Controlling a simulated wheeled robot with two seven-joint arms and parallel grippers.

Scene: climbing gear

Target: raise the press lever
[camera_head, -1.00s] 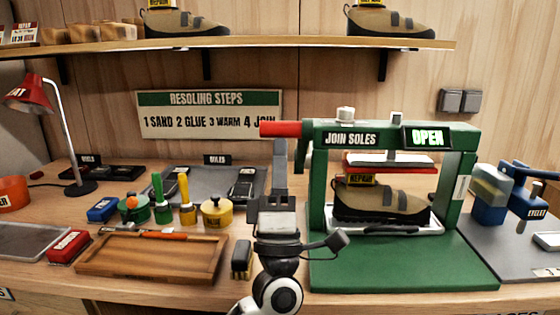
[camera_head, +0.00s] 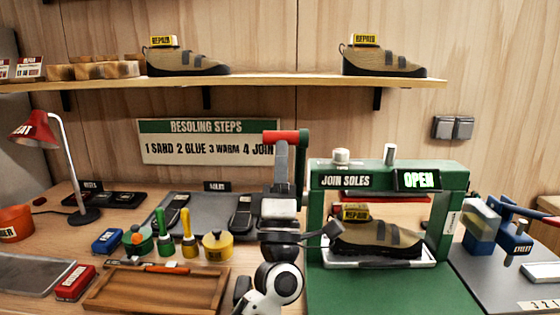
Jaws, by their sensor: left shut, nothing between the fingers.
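The green press (camera_head: 455,215) stands right of centre, with "JOIN SOLES" and a lit "OPEN" sign on its beam. Its lever has a red handle (camera_head: 283,136) and a green arm (camera_head: 302,165) at the press's left side. The handle sits higher than the beam. My left gripper (camera_head: 281,152) points up, shut and empty, directly below the red handle; they seem to touch. A tan shoe (camera_head: 375,236) with a yellow tag lies on the press's tray, below the red pad (camera_head: 395,199) near the beam. My right gripper is not in view.
A wooden tray (camera_head: 100,292), several pots and tools, and a red lamp (camera_head: 32,130) stand at the left. A blue eyelet tool (camera_head: 482,235) is at the right. A shelf (camera_head: 230,84) with two shoes runs above.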

